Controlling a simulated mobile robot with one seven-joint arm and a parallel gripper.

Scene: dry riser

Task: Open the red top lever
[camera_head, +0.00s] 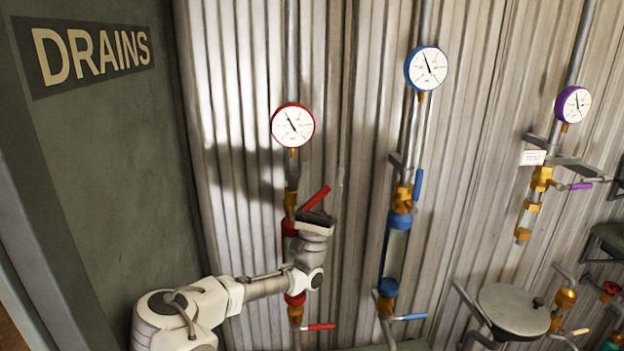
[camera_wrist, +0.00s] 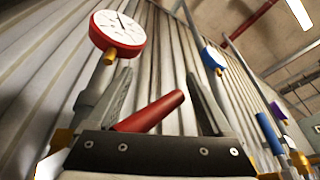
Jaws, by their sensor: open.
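The red top lever (camera_head: 316,198) sticks out up and to the right from the brass valve on the red-gauge pipe in the head view. In the wrist view the red lever (camera_wrist: 149,112) lies between the two fingers of my gripper (camera_wrist: 155,95), slanting up to the right. My gripper (camera_head: 316,216) is open just below and beside the lever in the head view. The fingers stand apart from the lever, with a gap on each side. The lever's base is hidden behind the gripper body in the wrist view.
The red gauge (camera_head: 293,125) sits above the lever. A red bottom lever (camera_head: 319,327) is lower on the same pipe. A blue-gauge pipe with a blue lever (camera_head: 418,185) stands to the right. A corrugated wall (camera_head: 235,200) is close behind; a green panel (camera_head: 110,180) is at left.

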